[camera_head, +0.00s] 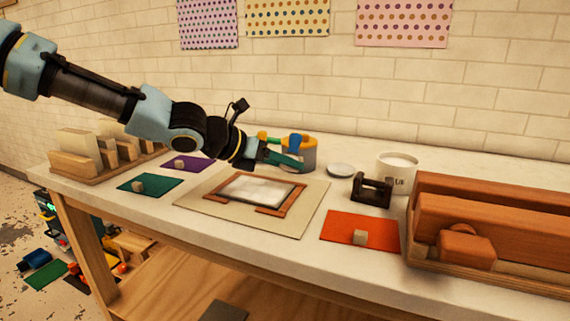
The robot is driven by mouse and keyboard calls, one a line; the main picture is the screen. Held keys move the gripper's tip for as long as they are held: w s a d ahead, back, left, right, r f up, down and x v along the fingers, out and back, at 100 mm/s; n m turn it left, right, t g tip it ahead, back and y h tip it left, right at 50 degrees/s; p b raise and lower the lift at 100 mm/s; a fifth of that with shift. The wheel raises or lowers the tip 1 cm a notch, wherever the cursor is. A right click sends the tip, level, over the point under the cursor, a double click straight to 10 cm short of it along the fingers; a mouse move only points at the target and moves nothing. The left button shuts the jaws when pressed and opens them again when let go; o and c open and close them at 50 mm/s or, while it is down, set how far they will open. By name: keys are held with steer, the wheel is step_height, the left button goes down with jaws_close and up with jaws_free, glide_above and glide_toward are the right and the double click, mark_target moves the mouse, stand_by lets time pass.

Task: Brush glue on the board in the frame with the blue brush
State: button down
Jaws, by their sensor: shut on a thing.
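The board (258,190) lies flat in a frame of brown wooden corner strips (276,209) on a beige mat (240,221). Its top looks whitish grey. My gripper (288,161) is beyond the frame, at the grey holder with an orange band (309,157). It is shut on the blue brush (295,141), whose blue upper part shows above the fingers. The brush's lower end is hidden by the fingers and the holder. A white glue pot (398,175) with part of its label showing stands to the right, and its inside looks white.
A white round dish (340,170) and a dark stand (372,190) are between holder and pot. An orange mat (360,232) with a small block lies right of the frame. Green (150,185) and purple (188,164) mats lie left.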

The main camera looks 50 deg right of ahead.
steer(key=shift+r+p, duration=0.75)
steer(key=shift+r, duration=0.45)
step_height(320, 180, up, 3)
steer(key=p, duration=0.3)
steer(key=shift+r, duration=0.1)
